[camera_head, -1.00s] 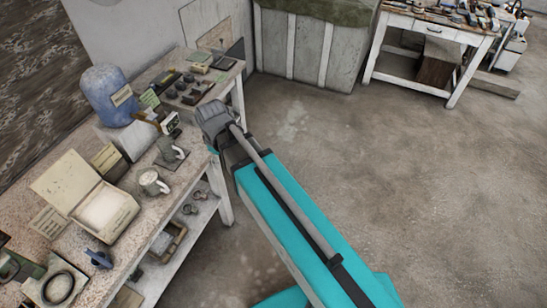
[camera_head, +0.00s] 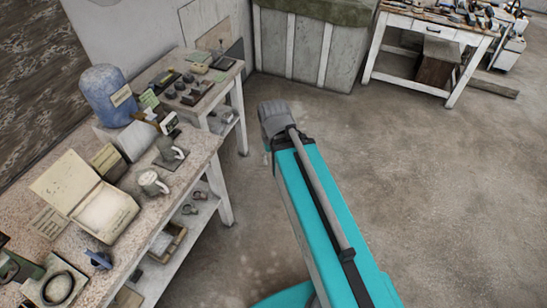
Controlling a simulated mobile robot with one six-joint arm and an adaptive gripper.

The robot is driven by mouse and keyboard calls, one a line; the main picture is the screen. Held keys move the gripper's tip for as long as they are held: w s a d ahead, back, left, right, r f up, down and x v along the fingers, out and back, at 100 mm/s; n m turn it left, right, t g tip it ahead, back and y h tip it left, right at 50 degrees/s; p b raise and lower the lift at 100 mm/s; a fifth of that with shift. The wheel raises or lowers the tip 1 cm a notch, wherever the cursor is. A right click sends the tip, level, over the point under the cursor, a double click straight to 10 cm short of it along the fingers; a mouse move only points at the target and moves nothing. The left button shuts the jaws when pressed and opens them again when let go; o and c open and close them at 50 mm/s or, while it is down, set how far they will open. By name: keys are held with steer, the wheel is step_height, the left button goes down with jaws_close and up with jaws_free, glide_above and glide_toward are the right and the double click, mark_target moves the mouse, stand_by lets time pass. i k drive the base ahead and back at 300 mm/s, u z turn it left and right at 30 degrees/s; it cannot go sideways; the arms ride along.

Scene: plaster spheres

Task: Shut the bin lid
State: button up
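A pale box (camera_head: 122,222) with a whitish inside stands on the speckled workbench at the left. Its lid (camera_head: 66,181) is open, tilted back on the left side of the box. It is the only open lidded container I can make out, so I take it for the bin. My teal arm (camera_head: 318,220) reaches up from the bottom over the floor, to the right of the bench and well apart from the box. Its far end is a grey joint; my gripper does not show, so its state is hidden.
A large green-topped crate (camera_head: 312,50) and a white table (camera_head: 425,30) stand behind. The floor at the right is clear.

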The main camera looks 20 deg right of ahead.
mark_target(66, 183)
steer(key=u, duration=1.45)
